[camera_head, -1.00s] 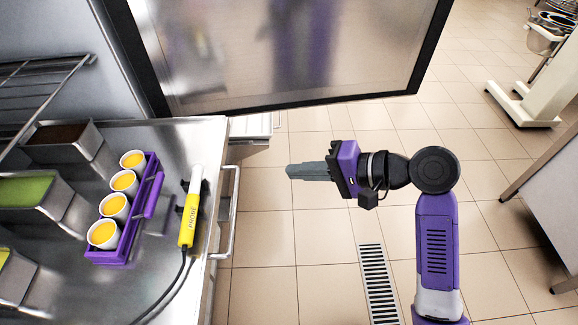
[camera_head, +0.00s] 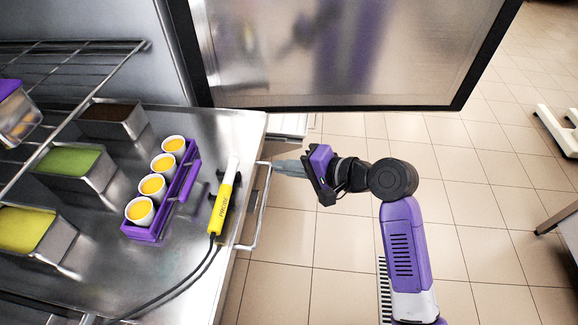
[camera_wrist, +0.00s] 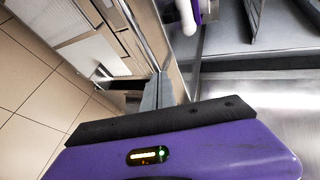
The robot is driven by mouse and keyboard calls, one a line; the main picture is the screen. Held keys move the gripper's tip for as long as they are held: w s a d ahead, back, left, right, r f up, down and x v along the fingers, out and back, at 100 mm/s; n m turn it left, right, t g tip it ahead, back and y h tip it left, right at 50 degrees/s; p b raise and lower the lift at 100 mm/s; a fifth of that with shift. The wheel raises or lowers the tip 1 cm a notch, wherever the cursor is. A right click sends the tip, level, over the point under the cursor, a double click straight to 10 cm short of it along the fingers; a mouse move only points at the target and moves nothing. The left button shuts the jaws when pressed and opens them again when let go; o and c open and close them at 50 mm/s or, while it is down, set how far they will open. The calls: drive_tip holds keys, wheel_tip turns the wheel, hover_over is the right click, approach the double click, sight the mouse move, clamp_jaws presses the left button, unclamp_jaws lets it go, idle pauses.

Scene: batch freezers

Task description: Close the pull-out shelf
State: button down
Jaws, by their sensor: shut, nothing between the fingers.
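The pull-out shelf (camera_head: 200,262) is a steel surface extended out of the freezer at left. Its bar handle (camera_head: 256,212) runs along the right front edge. My gripper (camera_head: 277,167) is shut and empty, its fingertips beside the far end of the handle. In the wrist view my gripper (camera_wrist: 157,92) points at the shelf front near the handle bar (camera_wrist: 143,32); I cannot tell whether it touches. A purple rack (camera_head: 186,189) holding several white cups of orange content stands on the shelf. A yellow and white probe (camera_head: 222,205) lies beside it, its cables running to the front.
An open freezer door (camera_head: 340,60) hangs above and beyond the shelf. Metal tins, one with green content (camera_head: 72,162), stand at left under a wire rack (camera_head: 70,75).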

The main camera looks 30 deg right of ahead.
sight(153, 155)
drive_tip(key=shift+a, duration=0.1)
drive_tip(key=w+a, duration=0.5)
drive_tip(key=a, duration=0.3)
drive_tip(key=w+a+p, duration=0.1)
drive_tip(key=w+a, duration=0.5)
drive_tip(key=a, duration=0.2)
drive_tip(key=w+a+p, duration=0.1)
drive_tip(key=w+a, duration=0.5)
drive_tip(key=a, duration=0.2)
drive_tip(key=shift+w, duration=0.25)
drive_tip(key=shift+w+a, duration=0.2)
drive_tip(key=shift+a, duration=0.05)
drive_tip(key=shift+a+r, duration=0.1)
drive_tip(key=shift+a, duration=0.25)
